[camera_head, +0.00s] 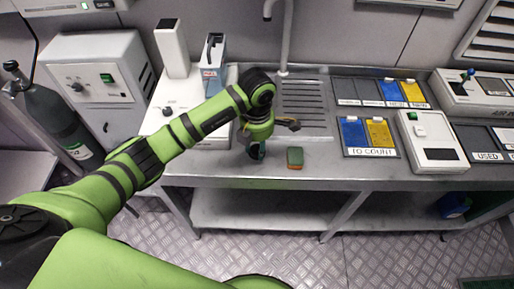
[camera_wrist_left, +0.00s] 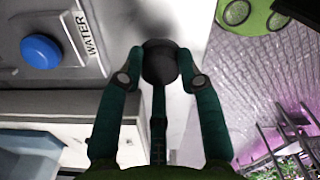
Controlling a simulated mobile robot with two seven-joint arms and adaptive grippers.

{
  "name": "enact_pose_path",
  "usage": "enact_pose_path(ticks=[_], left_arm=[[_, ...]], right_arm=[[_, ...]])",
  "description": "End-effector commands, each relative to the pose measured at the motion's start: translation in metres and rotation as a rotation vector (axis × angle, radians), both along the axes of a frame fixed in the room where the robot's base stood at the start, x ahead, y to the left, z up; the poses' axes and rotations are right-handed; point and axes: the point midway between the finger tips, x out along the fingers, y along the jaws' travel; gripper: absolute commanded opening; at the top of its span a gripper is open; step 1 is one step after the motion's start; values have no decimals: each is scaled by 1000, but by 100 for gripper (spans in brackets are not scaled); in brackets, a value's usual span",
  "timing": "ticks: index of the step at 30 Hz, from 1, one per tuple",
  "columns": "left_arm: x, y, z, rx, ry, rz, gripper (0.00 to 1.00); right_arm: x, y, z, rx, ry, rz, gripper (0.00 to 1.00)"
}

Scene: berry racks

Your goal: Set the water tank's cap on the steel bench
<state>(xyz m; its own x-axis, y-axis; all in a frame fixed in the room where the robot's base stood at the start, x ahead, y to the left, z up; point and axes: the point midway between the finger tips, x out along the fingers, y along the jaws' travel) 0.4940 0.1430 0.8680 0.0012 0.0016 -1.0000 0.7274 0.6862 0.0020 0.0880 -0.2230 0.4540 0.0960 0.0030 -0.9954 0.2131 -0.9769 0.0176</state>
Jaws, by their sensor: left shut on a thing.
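My left gripper (camera_head: 257,152) hangs at the front edge of the steel bench (camera_head: 345,172), beside the white machine. In the left wrist view its two dark green fingers (camera_wrist_left: 160,75) are shut on a dark round piece (camera_wrist_left: 159,62). I cannot tell for sure that this is the cap; in the head view the fingers and arm hide it. In the wrist view a blue round knob or cap (camera_wrist_left: 41,51) sits on a grey surface by a "WATER" label (camera_wrist_left: 88,38). My right gripper is out of view.
A green and orange block (camera_head: 295,158) lies just right of the gripper. The sink drainer (camera_head: 305,105) is behind it. Bare bench lies along the front.

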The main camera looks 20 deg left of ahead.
Motion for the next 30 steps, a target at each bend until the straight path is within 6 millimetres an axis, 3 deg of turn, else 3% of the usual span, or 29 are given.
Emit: enact_pose_path(ticks=[6,17,18,19,30], left_arm=[[-1,-1,-23,-1,2,0,18],[0,0,-28,1,-1,0,18],[0,0,-26,1,-1,0,52],[0,0,-26,0,0,0,59],[0,-1,-23,-1,-1,0,59]], right_arm=[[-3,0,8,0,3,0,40],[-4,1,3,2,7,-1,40],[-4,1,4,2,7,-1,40],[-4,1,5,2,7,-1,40],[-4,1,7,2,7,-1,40]])
